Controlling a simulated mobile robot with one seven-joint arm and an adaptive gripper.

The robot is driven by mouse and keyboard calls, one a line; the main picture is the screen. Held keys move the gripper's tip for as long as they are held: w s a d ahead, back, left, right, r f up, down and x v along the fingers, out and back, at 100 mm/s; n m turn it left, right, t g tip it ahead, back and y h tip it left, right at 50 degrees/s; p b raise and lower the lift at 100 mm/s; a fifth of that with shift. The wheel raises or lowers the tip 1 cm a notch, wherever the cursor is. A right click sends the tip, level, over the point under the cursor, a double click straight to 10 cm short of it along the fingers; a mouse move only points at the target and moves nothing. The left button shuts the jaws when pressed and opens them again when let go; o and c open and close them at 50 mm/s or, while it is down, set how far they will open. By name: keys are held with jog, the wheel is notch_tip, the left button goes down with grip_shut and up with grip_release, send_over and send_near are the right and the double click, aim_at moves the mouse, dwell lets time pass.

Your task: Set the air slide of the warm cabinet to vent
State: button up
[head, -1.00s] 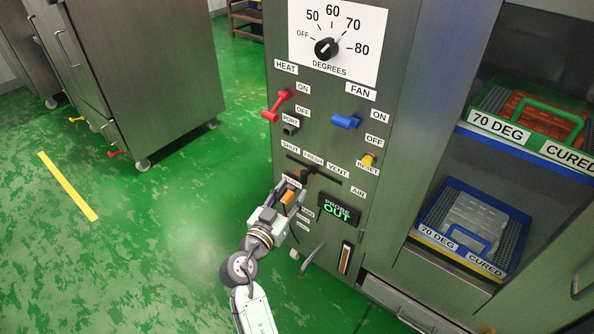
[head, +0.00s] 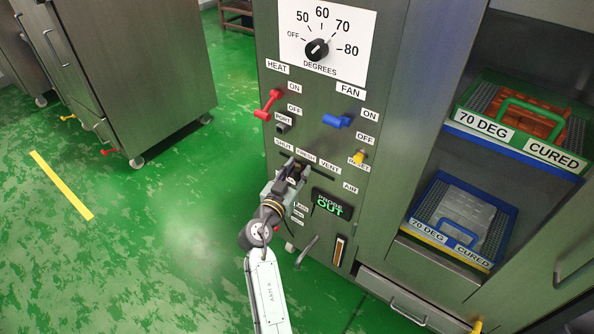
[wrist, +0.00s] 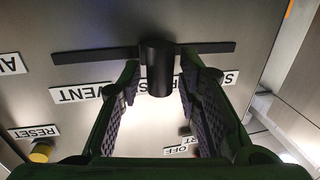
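The warm cabinet's air slide is a black knob (wrist: 157,68) in a dark horizontal slot (wrist: 85,56). In the head view the slot (head: 333,171) runs under the labels SHUT, FRESH and VENT (head: 330,167). The knob stands near the middle of the slot, by the partly hidden FRESH label; VENT is to its right in the head view and to its left in the upside-down wrist view. My gripper (wrist: 157,88) is open, with one finger on each side of the knob and gaps between. In the head view my gripper (head: 291,172) hides most of the knob.
Above the slot are a red HEAT lever (head: 268,104), a blue FAN lever (head: 337,121) and a yellow RESET button (head: 358,156). A PROBE OUT display (head: 332,204) sits below. Open shelves with trays (head: 520,130) are at the right. Green floor (head: 150,240) is clear at the left.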

grip_shut()
dwell(0.6)
